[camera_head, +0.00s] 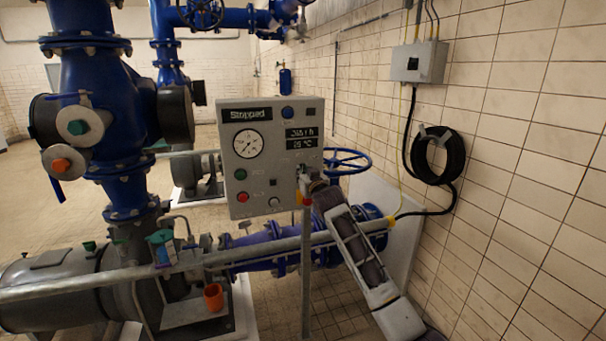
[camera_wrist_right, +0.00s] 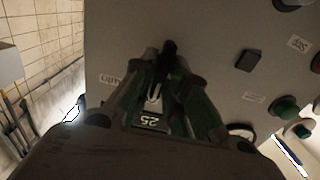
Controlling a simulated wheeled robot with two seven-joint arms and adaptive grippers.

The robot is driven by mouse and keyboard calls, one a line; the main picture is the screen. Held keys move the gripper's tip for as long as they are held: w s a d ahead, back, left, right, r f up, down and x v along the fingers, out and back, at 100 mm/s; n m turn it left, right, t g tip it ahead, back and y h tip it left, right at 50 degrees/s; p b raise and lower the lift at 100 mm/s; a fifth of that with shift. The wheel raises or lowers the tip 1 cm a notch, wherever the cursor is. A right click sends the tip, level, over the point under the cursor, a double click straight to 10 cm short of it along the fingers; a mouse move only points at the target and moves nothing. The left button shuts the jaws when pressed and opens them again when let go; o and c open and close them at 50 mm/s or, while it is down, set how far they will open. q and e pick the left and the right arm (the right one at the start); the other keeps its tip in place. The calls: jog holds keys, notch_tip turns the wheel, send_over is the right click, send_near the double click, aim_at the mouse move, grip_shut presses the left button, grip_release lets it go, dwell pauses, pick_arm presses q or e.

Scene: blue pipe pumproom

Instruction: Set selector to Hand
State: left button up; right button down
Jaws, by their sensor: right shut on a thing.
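The grey control panel (camera_head: 270,180) stands on a post at the middle of the head view. It carries a "Stopped" display, a gauge (camera_head: 248,143), and green and red buttons. My right gripper (camera_head: 303,177) reaches the panel's lower right from below. In the right wrist view my right gripper (camera_wrist_right: 168,72) is shut at a small black selector knob (camera_wrist_right: 170,47) on the panel face. The fingers cover much of the knob, so its exact setting cannot be read. Small white labels lie on both sides of it. My left gripper is not in view.
A horizontal grey rail (camera_head: 100,285) runs in front of the pump. A blue handwheel (camera_head: 347,160) is behind the panel's right side. The tiled wall on the right carries a black hose coil (camera_head: 452,155) and a grey box (camera_head: 418,62). An orange cup (camera_head: 213,297) stands low in front.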

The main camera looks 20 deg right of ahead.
jog(key=shift+n, duration=0.3)
jog(key=shift+a+n+p, duration=0.2)
jog(key=shift+n+p, duration=2.45)
jog(key=shift+n, duration=1.35)
jog(key=shift+f, duration=0.1)
jog(key=c, duration=1.5)
grip_release()
jog(key=shift+s, duration=0.1)
